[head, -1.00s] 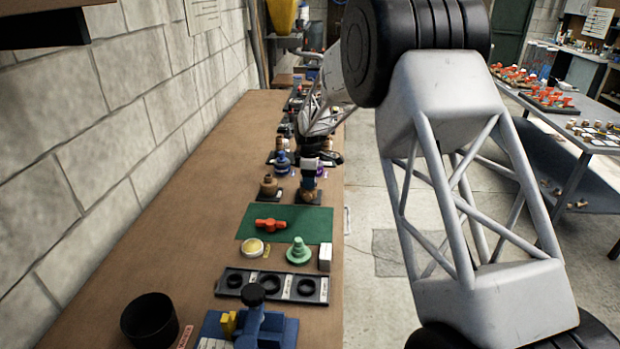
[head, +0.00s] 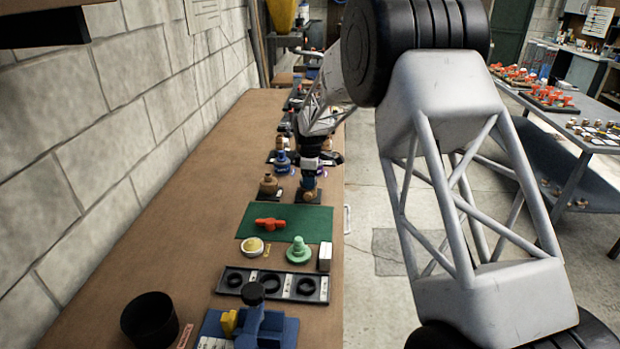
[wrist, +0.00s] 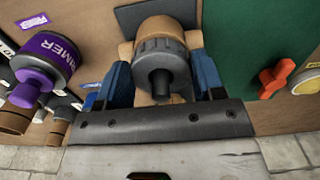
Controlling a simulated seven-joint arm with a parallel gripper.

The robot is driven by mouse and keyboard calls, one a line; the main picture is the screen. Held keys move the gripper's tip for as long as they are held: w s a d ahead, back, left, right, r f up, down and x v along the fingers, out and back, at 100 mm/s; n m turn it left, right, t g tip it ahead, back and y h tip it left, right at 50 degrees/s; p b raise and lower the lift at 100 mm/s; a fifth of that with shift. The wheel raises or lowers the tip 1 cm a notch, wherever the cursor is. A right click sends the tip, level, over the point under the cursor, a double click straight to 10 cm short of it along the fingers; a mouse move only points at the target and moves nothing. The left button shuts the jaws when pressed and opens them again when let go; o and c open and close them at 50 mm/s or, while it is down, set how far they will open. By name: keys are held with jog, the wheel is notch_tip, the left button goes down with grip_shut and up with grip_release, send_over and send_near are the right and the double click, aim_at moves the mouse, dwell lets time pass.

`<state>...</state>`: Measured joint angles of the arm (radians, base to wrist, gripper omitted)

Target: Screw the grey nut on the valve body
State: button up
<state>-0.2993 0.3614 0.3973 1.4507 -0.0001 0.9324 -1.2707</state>
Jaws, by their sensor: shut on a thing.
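The grey nut (wrist: 161,50) is ribbed and ring-shaped, with a dark stem through its middle. In the wrist view it sits at the end of the tan valve body (wrist: 158,25), in line with it. My gripper (wrist: 161,70) has blue fingers on either side of the nut and is shut on it. The fingers hide the nut's sides, so I cannot tell how deep it is threaded. In the head view my gripper (head: 309,181) is over the valve at the bench's right side, beyond the green mat; the nut is too small to make out there.
A purple primer bottle (wrist: 42,68) stands left in the wrist view. The green mat (head: 290,232) bears a red valve part (head: 270,223). A brown fitting (head: 268,183) stands left of my gripper. Nearer are a black ring tray (head: 233,291) and a black cup (head: 150,318). The bench's left side is clear.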

dwell(0.3)
jog(key=o, duration=1.1)
jog(key=shift+r, duration=2.95)
jog(key=shift+c, duration=0.2)
